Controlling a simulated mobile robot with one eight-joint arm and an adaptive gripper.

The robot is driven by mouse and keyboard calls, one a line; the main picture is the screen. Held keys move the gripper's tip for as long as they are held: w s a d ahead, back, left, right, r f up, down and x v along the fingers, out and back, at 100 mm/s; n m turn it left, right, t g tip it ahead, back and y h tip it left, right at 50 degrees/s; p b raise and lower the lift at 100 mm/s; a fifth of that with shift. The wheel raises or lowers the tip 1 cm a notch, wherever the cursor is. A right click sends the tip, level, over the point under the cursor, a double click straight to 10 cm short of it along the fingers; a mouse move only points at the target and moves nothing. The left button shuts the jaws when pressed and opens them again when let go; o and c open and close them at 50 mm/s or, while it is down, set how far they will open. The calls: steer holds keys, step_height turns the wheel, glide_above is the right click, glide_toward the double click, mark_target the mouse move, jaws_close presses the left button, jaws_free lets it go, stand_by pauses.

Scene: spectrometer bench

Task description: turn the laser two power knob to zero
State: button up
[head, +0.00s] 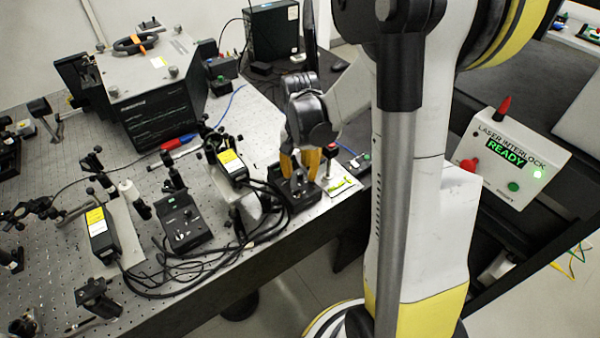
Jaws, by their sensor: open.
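My gripper (300,169), with orange fingers, is open and points down over a black control box (299,198) near the front edge of the bench. The fingers and wrist hide most of the top of this box, so I cannot see its knob or tell whether the fingers touch it. A second black control box (184,224) stands to the left, with small controls on its face. I cannot read which box belongs to laser two. Two black laser heads with yellow labels stand on the bench, one (229,165) behind and left of my gripper, the other (101,233) further left.
Black cables (185,272) loop along the front of the bench. A small pad with a red-topped button (329,166) stands right of my gripper. A large grey instrument (155,95) stands behind. At right, a laser interlock box (512,155) reads READY with a green light.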

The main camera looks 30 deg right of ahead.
jaws_close()
steer(key=shift+n, duration=0.3)
steer(key=shift+n+b, duration=0.35)
steer(key=shift+n, duration=2.55)
jaws_free()
